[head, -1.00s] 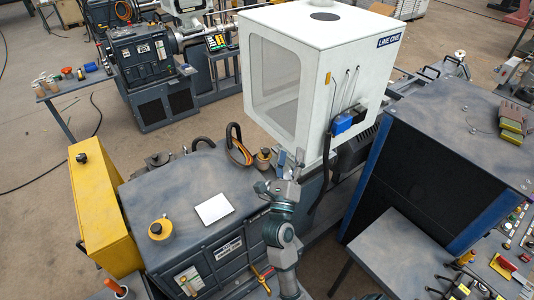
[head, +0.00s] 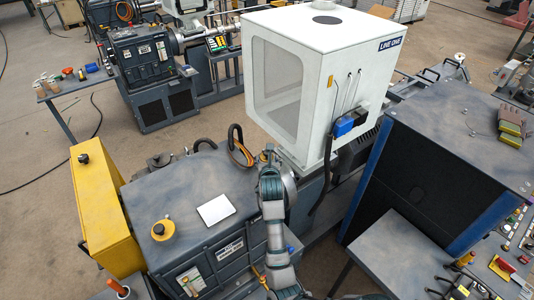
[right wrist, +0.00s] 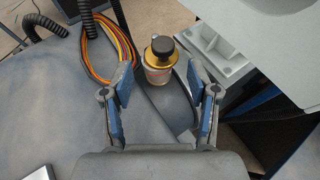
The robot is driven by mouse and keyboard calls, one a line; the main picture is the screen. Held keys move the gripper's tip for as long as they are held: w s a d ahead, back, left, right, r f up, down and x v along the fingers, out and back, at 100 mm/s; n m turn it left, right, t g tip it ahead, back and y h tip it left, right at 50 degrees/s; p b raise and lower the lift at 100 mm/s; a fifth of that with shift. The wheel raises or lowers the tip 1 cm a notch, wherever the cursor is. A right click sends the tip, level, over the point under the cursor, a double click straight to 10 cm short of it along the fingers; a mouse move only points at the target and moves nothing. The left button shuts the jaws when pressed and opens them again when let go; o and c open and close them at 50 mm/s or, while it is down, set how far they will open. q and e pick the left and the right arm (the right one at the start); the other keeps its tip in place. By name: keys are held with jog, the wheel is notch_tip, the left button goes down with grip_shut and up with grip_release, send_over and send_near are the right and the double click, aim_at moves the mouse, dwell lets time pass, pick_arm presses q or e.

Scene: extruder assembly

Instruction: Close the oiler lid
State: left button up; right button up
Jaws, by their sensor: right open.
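The oiler (right wrist: 158,73) is a small clear jar with a brass collar, and a round black lid knob (right wrist: 163,47) sits over its top. It stands on the grey machine top, upright in the right wrist view. I cannot tell whether the lid is fully seated. My right gripper (right wrist: 160,84) is open, its two blue-padded fingers apart, with the oiler between and just beyond the fingertips, not gripped. In the head view my right gripper (head: 270,158) is over the far right corner of the machine top and largely hides the oiler. My left gripper is not in view.
Orange and black cables (right wrist: 97,48) loop left of the oiler. A white enclosure (head: 290,75) stands close on the right. A white plate (head: 215,209) and a yellow cap with black knob (head: 163,229) are on the grey machine top (head: 190,185), otherwise mostly clear.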

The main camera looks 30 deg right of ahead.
aim_at(267, 154)
jog(key=x, duration=0.7)
jog(key=shift+s+d+r, duration=0.1)
jog(key=shift+s+d, duration=0.05)
jog(key=shift+d, duration=0.3)
jog(key=shift+w+d+f, duration=0.1)
jog(key=shift+w+f, duration=0.1)
jog(key=shift+a+r, duration=0.15)
jog(key=shift+a, duration=0.2)
jog(key=c, duration=0.8)
grip_shut()
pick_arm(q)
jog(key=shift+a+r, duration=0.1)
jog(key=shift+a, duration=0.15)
pick_arm(e)
jog(key=shift+a, duration=0.1)
